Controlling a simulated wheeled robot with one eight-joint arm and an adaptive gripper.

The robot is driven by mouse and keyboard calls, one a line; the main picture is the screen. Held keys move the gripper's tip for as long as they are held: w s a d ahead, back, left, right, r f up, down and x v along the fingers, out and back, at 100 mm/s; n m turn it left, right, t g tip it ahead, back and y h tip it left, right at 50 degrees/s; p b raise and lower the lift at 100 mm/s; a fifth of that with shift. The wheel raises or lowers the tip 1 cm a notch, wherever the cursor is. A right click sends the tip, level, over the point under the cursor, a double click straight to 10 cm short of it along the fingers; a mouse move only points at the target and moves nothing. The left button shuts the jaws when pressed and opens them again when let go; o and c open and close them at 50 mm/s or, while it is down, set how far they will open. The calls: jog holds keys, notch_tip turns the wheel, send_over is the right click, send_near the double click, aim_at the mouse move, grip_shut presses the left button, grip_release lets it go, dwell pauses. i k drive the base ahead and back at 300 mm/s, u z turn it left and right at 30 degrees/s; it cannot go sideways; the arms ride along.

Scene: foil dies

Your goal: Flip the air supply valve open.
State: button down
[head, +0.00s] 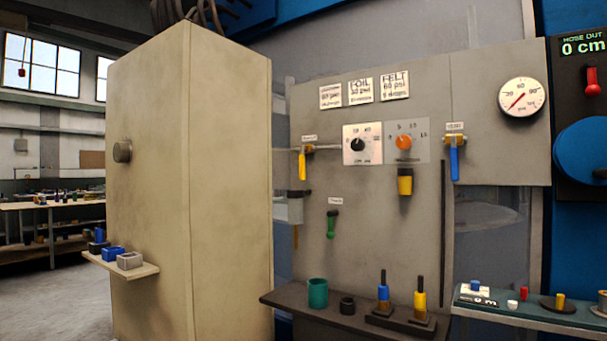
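Two lever valves are on the grey panel. One has a yellow handle (302,166) hanging straight down at the left, beside a horizontal pipe. The other has a blue handle (454,165) hanging straight down at the right, below a brass body. The small label above each is too blurred to read, so I cannot tell by name which one is the air supply valve. A round white gauge (522,97) with a red needle is at the upper right. My gripper is not in view.
Two dial knobs, black (358,144) and orange (404,142), sit between the valves. A shelf (335,310) below holds cups and blue and yellow-handled tools. A tall beige cabinet (230,190) stands left of the panel. A side bench (535,318) holds small parts.

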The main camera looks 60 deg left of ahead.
aim_at(302, 157)
jog(key=u, duration=0.55)
jog(key=k, duration=0.65)
jog(key=u, duration=0.9)
jog(key=k, duration=0.65)
jog(key=u, duration=1.05)
jog(key=i, duration=0.8)
jog(key=u, duration=0.3)
jog(key=i, duration=1.2)
jog(key=z, duration=0.65)
jog(key=i, duration=0.5)
jog(key=z, duration=0.2)
jog(key=k, duration=1.6)
jog(key=z, duration=0.05)
